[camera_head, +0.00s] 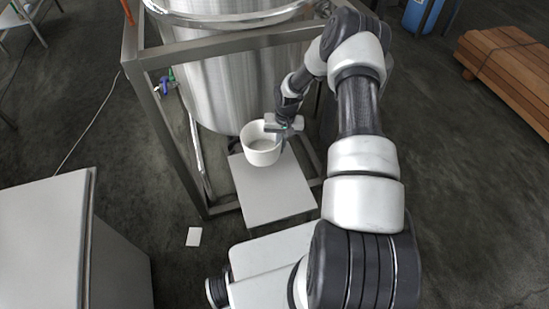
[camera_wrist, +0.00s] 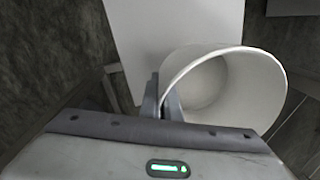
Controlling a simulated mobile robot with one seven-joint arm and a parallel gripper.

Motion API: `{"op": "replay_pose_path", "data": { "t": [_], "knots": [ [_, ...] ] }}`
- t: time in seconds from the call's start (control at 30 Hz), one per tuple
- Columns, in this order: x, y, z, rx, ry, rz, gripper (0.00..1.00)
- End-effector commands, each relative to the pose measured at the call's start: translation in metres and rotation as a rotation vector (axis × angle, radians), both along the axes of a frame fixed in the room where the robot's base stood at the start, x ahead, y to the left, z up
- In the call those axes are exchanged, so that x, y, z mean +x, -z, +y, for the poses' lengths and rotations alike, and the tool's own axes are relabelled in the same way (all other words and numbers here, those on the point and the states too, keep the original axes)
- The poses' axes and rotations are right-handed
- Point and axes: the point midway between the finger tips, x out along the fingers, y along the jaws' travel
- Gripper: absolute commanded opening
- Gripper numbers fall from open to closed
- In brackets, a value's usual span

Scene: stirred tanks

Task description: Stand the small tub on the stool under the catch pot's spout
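The small tub (camera_head: 262,152) is white, round and empty, with its mouth facing up. In the head view it overlaps the far edge of the white square stool top (camera_head: 275,197). My gripper (camera_head: 281,133) is at the tub's right rim. In the wrist view the fingers (camera_wrist: 163,103) straddle the wall of the tub (camera_wrist: 250,95), one inside and one outside, and look shut on it. The stool top (camera_wrist: 185,25) lies behind the tub there. I cannot tell whether the tub touches the stool. I cannot make out the catch pot's spout.
A large steel tank (camera_head: 235,75) stands in a grey metal frame (camera_head: 165,130) behind the stool. A blue-handled valve (camera_head: 165,86) is at its left. A grey cabinet (camera_head: 50,240) is at the left, and stacked wooden boards (camera_head: 505,65) lie at the right. Floor on both sides is open.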

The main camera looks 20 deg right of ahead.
Motion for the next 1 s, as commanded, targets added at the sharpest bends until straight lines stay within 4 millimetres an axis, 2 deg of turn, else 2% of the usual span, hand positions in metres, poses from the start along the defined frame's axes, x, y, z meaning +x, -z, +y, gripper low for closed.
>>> {"op": "replay_pose_path", "data": {
  "t": [0.03,0.27,0.47,0.87,1.0],
  "knots": [
    [0.000,0.010,0.000,0.001,0.001,0.000,0.00],
    [0.001,0.028,0.000,0.001,-0.001,-0.001,0.00],
    [0.000,0.056,0.001,0.002,-0.001,-0.001,0.00],
    [0.001,0.063,0.000,-0.001,-0.003,-0.002,0.00],
    [0.000,0.061,0.000,0.000,-0.003,-0.001,0.22]
  ]
}}
